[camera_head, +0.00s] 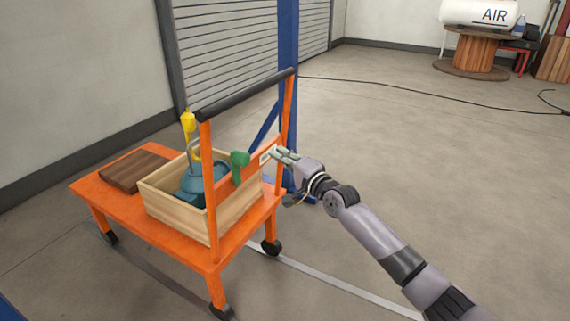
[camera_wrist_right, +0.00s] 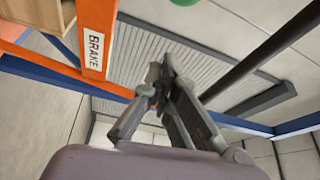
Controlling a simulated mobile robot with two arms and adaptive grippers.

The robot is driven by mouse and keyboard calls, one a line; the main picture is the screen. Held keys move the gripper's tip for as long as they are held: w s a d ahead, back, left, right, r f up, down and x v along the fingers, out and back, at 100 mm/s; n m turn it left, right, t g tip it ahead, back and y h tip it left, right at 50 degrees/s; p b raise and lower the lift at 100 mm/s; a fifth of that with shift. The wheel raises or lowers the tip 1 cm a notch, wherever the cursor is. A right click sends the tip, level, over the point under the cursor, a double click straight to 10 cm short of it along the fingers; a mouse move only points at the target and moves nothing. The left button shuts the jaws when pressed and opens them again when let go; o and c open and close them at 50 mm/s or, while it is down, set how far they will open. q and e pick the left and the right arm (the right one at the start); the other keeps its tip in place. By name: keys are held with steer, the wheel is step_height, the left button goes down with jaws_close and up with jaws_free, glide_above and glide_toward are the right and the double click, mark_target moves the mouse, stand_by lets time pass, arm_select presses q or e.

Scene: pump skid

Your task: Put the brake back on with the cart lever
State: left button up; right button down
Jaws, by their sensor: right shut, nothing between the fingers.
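The orange cart (camera_head: 131,213) stands left of centre with an upright handle frame and a dark push bar (camera_head: 245,95). A green lever (camera_head: 239,163) is on the frame's orange crossbar, left of a white label (camera_head: 266,156). In the right wrist view this label (camera_wrist_right: 95,52) reads BRAKE, and a bit of green shows at the top edge (camera_wrist_right: 185,2). My right gripper (camera_head: 278,153) is by the crossbar's right end, right of the lever and apart from it. Its fingers (camera_wrist_right: 165,72) are shut and empty. My left gripper is out of view.
A cable (camera_head: 420,96) crosses the floor.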

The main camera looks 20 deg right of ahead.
mark_target(249, 156)
steer(key=shift+w+a+f, duration=0.1)
steer(key=shift+w+a, duration=0.4)
steer(key=shift+a, duration=0.3)
steer(key=shift+w+a, duration=0.45)
steer(key=shift+a, duration=0.35)
steer(key=shift+w+a+f, duration=0.1)
steer(key=shift+w+a, duration=0.4)
steer(key=shift+a, duration=0.3)
